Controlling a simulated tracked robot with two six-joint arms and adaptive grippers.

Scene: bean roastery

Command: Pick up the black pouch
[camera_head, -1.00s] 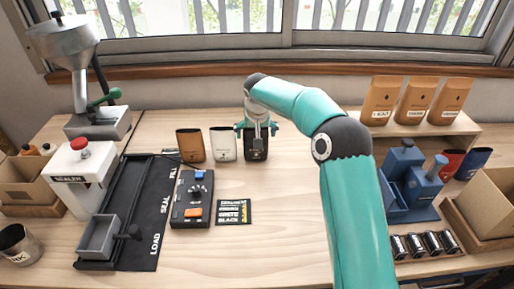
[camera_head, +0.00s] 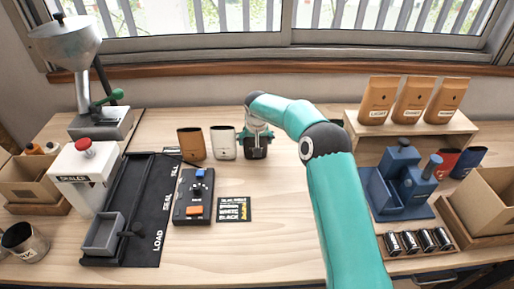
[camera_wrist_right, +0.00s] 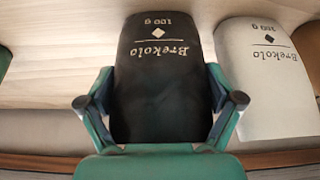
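The black pouch (camera_head: 256,152) stands upright on the table at the right end of a row of three pouches. It is partly covered by my right gripper (camera_head: 257,133) in the head view. In the right wrist view the black pouch (camera_wrist_right: 160,75) fills the space between the fingers of my right gripper (camera_wrist_right: 160,95), with its "Brekolo" label upside down. The two fingers press against its left and right sides. Its base appears to be on the table. My left gripper is not in view.
A white pouch (camera_head: 223,143) stands close beside the black one, with a brown pouch (camera_head: 191,144) further left. A control box (camera_head: 193,197) and a printed card (camera_head: 234,209) lie in front. The sealer (camera_head: 88,178) is at left; a blue fixture (camera_head: 398,190) is at right.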

